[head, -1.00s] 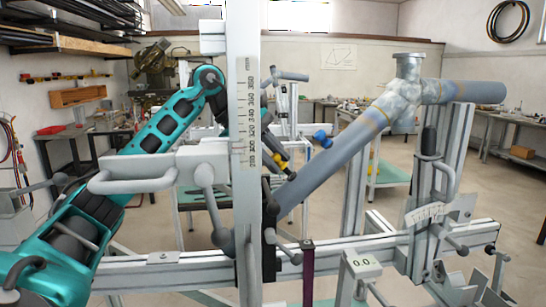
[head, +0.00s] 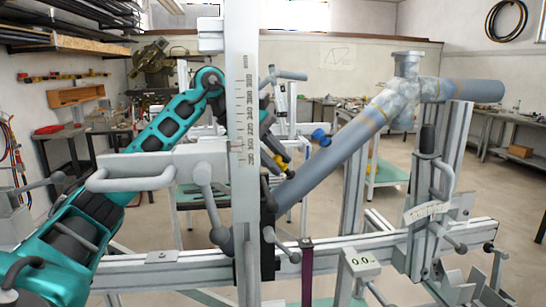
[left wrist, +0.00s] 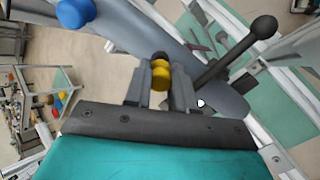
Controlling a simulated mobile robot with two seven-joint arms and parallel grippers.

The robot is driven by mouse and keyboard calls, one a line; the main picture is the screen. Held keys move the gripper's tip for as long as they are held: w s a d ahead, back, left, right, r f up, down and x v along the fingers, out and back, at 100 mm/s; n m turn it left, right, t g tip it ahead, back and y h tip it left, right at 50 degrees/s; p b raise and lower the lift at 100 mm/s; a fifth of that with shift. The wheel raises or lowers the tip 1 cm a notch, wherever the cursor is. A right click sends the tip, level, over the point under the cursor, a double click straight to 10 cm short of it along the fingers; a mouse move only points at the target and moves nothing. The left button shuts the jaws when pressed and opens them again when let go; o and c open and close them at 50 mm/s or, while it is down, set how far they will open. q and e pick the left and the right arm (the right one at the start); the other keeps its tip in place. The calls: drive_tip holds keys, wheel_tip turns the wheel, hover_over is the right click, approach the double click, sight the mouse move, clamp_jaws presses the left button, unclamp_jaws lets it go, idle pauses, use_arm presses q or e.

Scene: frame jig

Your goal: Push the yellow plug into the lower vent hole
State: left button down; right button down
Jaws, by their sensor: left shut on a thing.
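My left gripper (head: 276,152) is partly hidden behind the white upright post in the head view. In the left wrist view its two grey fingers (left wrist: 161,84) are shut on the yellow plug (left wrist: 160,77). The plug also shows as a small yellow spot in the head view (head: 282,162), close to the sloping grey tube (head: 335,150). In the wrist view the tube (left wrist: 215,90) passes just beyond the fingertips. The lower vent hole cannot be made out, and I cannot tell whether the plug touches the tube. My right gripper is in neither view.
A blue plug (head: 321,137) is at the tube's upper side; it also shows in the left wrist view (left wrist: 75,13). The white post (head: 244,200) with its scale stands in front of my gripper. A clamp lever with a round knob (left wrist: 263,27) lies close to the fingers' right.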

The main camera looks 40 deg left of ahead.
use_arm(q)
drive_tip(key=shift+x, duration=0.85)
drive_tip(key=c, duration=0.9)
unclamp_jaws()
drive_tip(key=shift+o, duration=0.2)
drive_tip(key=v, duration=1.3)
drive_tip(key=shift+f, duration=0.1)
